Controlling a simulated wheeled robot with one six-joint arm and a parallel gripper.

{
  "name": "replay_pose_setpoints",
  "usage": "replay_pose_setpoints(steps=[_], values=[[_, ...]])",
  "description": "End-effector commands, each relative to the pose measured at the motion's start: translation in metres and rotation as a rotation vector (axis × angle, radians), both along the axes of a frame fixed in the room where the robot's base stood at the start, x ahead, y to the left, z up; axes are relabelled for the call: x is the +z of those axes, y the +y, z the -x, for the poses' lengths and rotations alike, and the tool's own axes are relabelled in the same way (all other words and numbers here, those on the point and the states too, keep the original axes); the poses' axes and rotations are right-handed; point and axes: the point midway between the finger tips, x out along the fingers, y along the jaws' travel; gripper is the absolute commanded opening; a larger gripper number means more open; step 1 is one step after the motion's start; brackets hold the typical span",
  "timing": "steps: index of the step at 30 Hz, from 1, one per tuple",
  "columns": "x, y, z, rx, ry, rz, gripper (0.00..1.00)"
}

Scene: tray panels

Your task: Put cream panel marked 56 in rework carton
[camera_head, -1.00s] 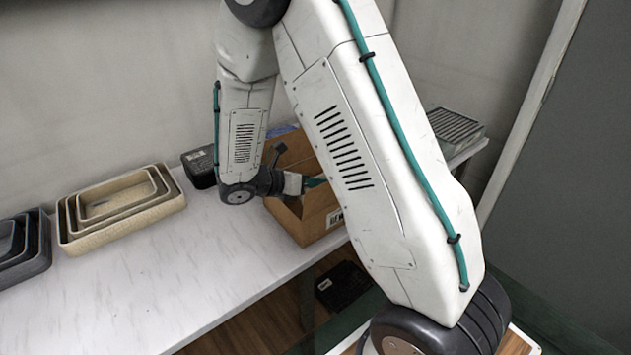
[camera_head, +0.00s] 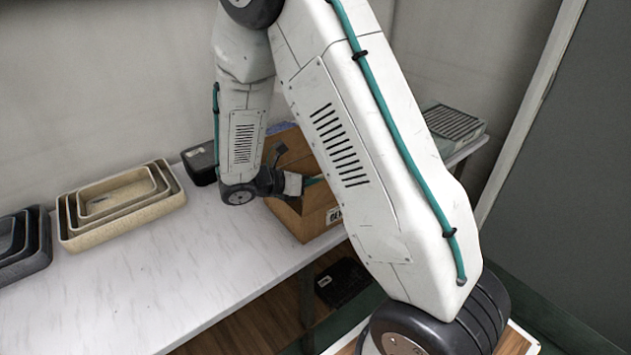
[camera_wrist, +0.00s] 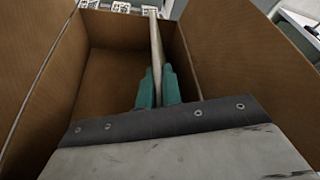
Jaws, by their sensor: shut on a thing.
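My gripper (camera_wrist: 159,88) shows in the wrist view with its teal fingers shut on a thin cream panel (camera_wrist: 155,45), seen nearly edge-on. The panel stands upright inside a brown carton (camera_wrist: 108,80), with carton walls on both sides. Whether it touches the carton floor I cannot tell, and no number on it is readable. In the head view the carton (camera_head: 310,222) stands at the front right edge of the white table, partly hidden by my arm. A label on its front is only partly visible. My gripper's fingertips (camera_head: 314,181) are at the carton's opening.
Nested cream trays (camera_head: 75,240) and nested dark grey trays (camera_head: 40,262) stand on the left of the white table (camera_head: 180,265). A grey vented box (camera_head: 453,126) stands at the right. A dark bin (camera_head: 340,283) is below the table.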

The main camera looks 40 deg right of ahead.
Motion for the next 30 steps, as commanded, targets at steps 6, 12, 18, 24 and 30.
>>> replay_pose_setpoints(steps=[6, 12, 18, 24, 30], values=[[0.0, 0.0, 0.0, 0.0, 0.0, 0.0, 0.0], [0.0, 0.0, 0.0, 0.0, 0.0, 0.0, 0.0], [0.0, 0.0, 0.0, 0.0, 0.0, 0.0, 0.32], [0.0, 0.0, 0.0, 0.0, 0.0, 0.0, 0.32], [0.006, 0.014, -0.003, 0.002, -0.003, 0.0, 0.32]])
